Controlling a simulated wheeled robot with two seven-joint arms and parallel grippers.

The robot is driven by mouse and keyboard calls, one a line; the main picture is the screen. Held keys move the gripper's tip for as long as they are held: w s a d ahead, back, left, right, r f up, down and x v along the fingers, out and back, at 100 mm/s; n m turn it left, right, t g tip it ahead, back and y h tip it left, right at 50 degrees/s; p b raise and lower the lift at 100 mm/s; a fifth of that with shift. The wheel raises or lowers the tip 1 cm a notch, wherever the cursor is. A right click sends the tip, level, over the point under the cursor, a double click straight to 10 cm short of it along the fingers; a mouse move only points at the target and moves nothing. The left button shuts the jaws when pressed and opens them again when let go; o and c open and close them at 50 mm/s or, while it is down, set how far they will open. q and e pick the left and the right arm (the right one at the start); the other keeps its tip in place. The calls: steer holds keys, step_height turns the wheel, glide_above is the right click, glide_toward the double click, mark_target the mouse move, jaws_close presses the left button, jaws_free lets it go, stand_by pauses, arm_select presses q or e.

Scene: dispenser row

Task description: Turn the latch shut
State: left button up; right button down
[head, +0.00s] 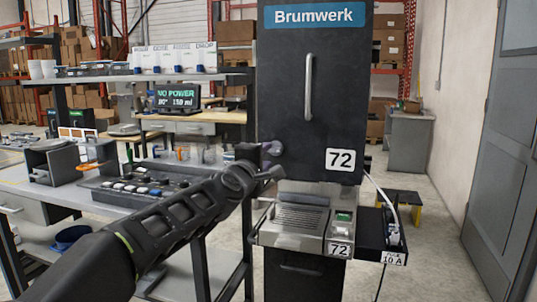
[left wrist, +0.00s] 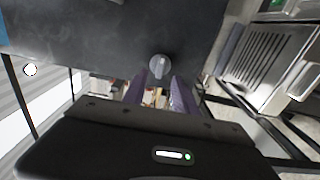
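The latch (left wrist: 160,67) is a round grey knob with a raised bar on the dark front panel of the Brumwerk cabinet (head: 337,95). In the left wrist view its bar runs roughly up and down the picture. My left gripper (left wrist: 158,84) is open, with its two purple fingers apart and nothing held between them. The knob shows just beyond the gap between the fingertips; I cannot tell whether they touch it. In the head view the left gripper (head: 262,152) is at the cabinet's left edge, and my arm hides part of that area. My right gripper is not in view.
The cabinet has a long vertical handle (head: 308,87) and a 72 label. Below is a metal drip tray (head: 300,220) with a small panel, and a black power box (head: 385,240) with a white cable. A workbench with a button panel (head: 140,188) stands at left.

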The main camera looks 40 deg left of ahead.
arm_select(q)
steer(key=v, duration=0.3)
steer(key=shift+s, duration=0.2)
steer(key=shift+d+f, duration=0.1)
stand_by(0.3)
